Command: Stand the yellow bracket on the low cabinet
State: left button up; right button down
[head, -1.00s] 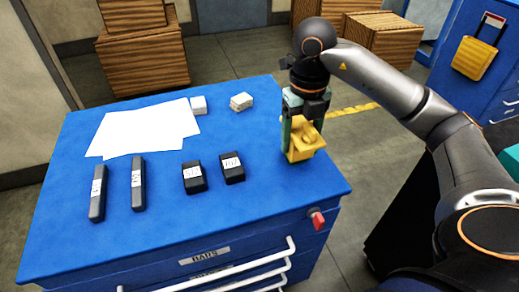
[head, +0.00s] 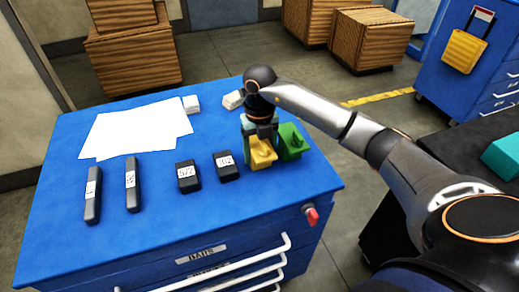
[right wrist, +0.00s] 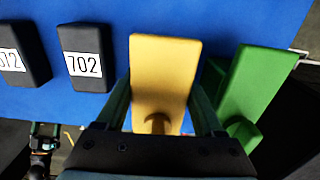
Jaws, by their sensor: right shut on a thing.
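The yellow bracket (head: 263,153) is between the fingers of my right gripper (head: 261,136), over the right part of the low blue cabinet (head: 230,212). In the right wrist view the bracket (right wrist: 163,75) shows its broad flat face, with a finger on each side. My right gripper is shut on it. I cannot tell whether the bracket's underside touches the cabinet top. In the right wrist view a small dark gripper with teal fingers, seemingly my left gripper (right wrist: 44,132), shows at the lower left. Its opening is too small to judge.
A green bracket (head: 292,141) stands close at the right of the yellow one. Labelled black blocks (head: 228,166), long black bars (head: 132,186), white sheets (head: 135,130) and small white blocks (head: 191,104) lie on the top. The cabinet's front strip is clear.

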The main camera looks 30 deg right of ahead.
jog(key=shift+r, duration=0.1)
jog(key=shift+f, duration=0.2)
grip_release()
notch_tip(320, 180, up, 12)
jog(key=shift+r, duration=0.2)
dwell(0.3)
dwell(0.5)
